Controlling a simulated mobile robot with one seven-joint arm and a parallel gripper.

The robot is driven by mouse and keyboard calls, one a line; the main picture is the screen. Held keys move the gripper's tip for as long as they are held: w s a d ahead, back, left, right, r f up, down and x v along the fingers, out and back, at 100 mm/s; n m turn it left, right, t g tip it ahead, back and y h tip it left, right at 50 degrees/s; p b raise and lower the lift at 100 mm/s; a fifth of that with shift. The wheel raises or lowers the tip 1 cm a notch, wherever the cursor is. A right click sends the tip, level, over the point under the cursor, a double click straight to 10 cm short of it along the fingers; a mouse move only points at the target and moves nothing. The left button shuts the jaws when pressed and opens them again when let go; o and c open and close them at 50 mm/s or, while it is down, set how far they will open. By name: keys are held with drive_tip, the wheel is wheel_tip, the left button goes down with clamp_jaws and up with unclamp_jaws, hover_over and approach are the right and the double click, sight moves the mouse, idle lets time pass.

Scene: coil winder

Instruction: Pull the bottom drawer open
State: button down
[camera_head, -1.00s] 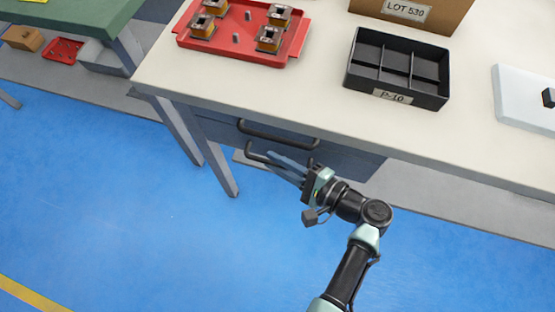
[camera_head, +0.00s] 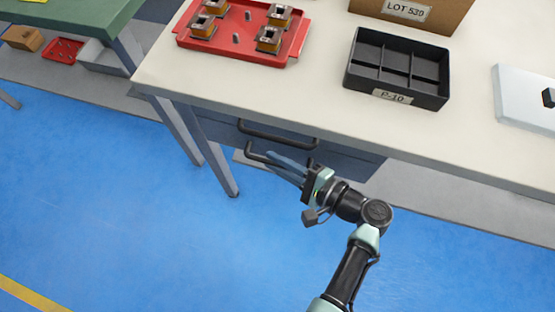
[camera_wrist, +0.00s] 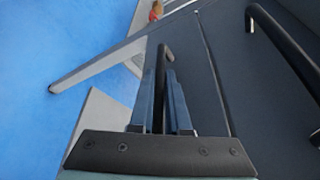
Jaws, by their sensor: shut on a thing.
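The bottom drawer's dark bar handle (camera_head: 256,154) shows below the upper handle under the workbench in the head view. My gripper (camera_head: 271,158) reaches it from the front right, with its blue-grey fingers closed on the bar. In the wrist view the handle (camera_wrist: 165,56) runs between my two fingers (camera_wrist: 161,78), one on each side. The bottom drawer's dark front (camera_wrist: 197,75) lies just beyond them. It looks about level with the drawer above, and no clear opening shows. Part of the handle is hidden by my fingers.
The upper drawer's handle (camera_head: 278,134) is just above; it also shows in the wrist view (camera_wrist: 285,45). A bench leg (camera_head: 215,165) stands to the left. The bench top (camera_head: 320,95) holds a red tray (camera_head: 237,48) and a black divided bin (camera_head: 398,68). The blue floor (camera_head: 130,220) in front is clear.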

drive_tip(key=shift+s, duration=0.1)
drive_tip(key=s+a+p, duration=0.4)
drive_tip(key=s+p, duration=0.1)
drive_tip(key=s, duration=0.8)
drive_tip(key=s+a+p, duration=0.4)
drive_tip(key=s+p, duration=0.2)
drive_tip(key=s, duration=0.7)
drive_tip(key=shift+a, duration=0.2)
drive_tip(key=shift+s, duration=0.1)
drive_tip(key=c, duration=1.2)
unclamp_jaws()
drive_tip(key=shift+o, duration=0.2)
drive_tip(key=v, duration=1.3)
